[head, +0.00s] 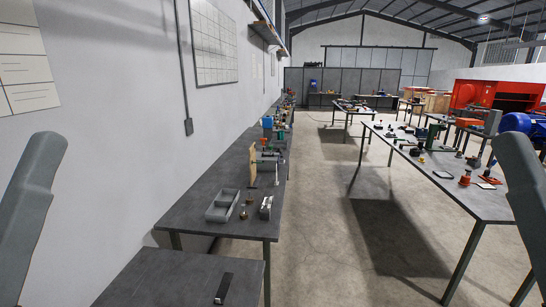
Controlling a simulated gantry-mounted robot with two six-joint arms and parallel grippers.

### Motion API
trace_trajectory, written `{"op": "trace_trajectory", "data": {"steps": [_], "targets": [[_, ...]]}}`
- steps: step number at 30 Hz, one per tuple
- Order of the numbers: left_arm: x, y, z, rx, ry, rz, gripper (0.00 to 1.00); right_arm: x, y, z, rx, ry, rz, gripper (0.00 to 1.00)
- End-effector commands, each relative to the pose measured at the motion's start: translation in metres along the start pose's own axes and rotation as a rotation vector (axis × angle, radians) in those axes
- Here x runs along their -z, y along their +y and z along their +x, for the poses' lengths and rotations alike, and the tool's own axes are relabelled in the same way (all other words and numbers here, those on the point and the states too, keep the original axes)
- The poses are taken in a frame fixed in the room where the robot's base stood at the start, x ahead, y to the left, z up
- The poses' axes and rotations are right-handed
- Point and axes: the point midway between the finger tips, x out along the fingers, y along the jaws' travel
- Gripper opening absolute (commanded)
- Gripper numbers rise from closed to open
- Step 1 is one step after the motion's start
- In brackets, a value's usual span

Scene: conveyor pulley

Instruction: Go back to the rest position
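Grey links of my two arms stand at the left and right edges of the head view. Neither gripper shows in this view. Whether they are open, shut or holding anything is hidden. No belt or pulley can be made out clearly.
A dark bench (185,212) runs along the left wall. It carries a grey tray (222,206), a metal block (265,207) and several small parts. A near table (165,277) holds a dark flat object (223,288). A long table (440,172) stands right; bare floor (315,240) lies between.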

Motion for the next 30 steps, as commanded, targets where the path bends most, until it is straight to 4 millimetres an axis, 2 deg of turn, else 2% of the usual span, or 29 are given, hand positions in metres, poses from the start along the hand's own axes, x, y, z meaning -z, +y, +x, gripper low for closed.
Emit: {"op": "trace_trajectory", "data": {"steps": [1,9,12,15,18,23,26,30], "targets": [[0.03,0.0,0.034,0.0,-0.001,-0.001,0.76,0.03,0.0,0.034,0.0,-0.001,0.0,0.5],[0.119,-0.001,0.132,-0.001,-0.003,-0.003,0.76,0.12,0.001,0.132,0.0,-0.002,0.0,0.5],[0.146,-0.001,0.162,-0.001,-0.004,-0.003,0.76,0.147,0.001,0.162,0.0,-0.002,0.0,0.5],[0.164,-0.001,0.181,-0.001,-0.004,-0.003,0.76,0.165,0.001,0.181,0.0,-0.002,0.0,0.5],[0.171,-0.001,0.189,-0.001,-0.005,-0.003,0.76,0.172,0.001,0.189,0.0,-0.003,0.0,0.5],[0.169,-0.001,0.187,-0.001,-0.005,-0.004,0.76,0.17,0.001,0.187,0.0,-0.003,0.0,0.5],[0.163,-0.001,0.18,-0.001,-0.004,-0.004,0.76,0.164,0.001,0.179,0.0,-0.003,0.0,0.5],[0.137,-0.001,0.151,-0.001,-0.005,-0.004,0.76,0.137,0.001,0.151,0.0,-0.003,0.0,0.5]]}}
